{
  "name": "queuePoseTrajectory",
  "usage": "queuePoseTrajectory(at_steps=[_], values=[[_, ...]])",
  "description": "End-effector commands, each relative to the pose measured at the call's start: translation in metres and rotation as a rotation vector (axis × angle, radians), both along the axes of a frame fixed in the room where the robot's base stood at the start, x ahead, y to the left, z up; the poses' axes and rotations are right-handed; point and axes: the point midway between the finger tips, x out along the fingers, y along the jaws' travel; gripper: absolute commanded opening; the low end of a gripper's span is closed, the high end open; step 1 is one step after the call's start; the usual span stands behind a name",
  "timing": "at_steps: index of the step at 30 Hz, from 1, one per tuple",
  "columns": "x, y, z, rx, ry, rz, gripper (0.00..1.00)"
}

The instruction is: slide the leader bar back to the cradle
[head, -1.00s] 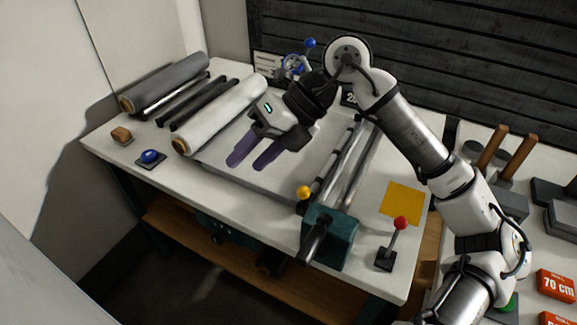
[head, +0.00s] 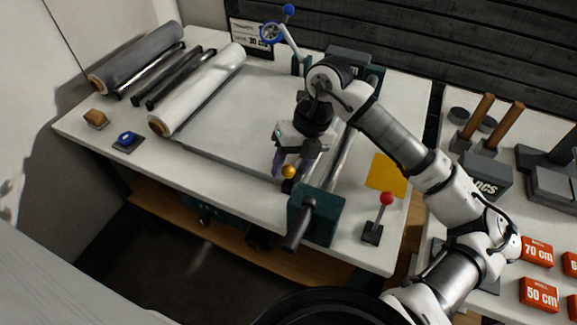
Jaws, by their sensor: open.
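A dark bar with a yellow ball knob (head: 289,172) at its near end lies at the right side of the pale flat bed (head: 232,117); I take it to be the leader bar, and my gripper hides most of it. My gripper (head: 289,165) points down over the knob end, its purple fingers apart around the bar's near end. I cannot tell whether they touch it. The white roll (head: 200,90) lies along the bed's left edge, with dark rails (head: 172,78) beside it. I cannot tell which part is the cradle.
A teal block with a crank (head: 318,218) stands just in front of the bar. A red-knobbed lever (head: 378,218) and a yellow square (head: 386,174) are to its right. A blue button (head: 127,140) and a brown block (head: 96,118) sit at left. The bed's middle is clear.

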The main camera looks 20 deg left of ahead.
Motion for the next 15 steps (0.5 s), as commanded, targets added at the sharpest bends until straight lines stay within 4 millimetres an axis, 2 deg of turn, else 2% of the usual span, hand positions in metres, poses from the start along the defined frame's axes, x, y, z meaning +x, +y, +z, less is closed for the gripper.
queuePoseTrajectory(at_steps=[6,15], values=[[-0.004,0.005,-0.019,0.001,0.001,-0.001,0.49],[-0.005,0.005,-0.022,0.001,-0.001,0.0,0.49]])
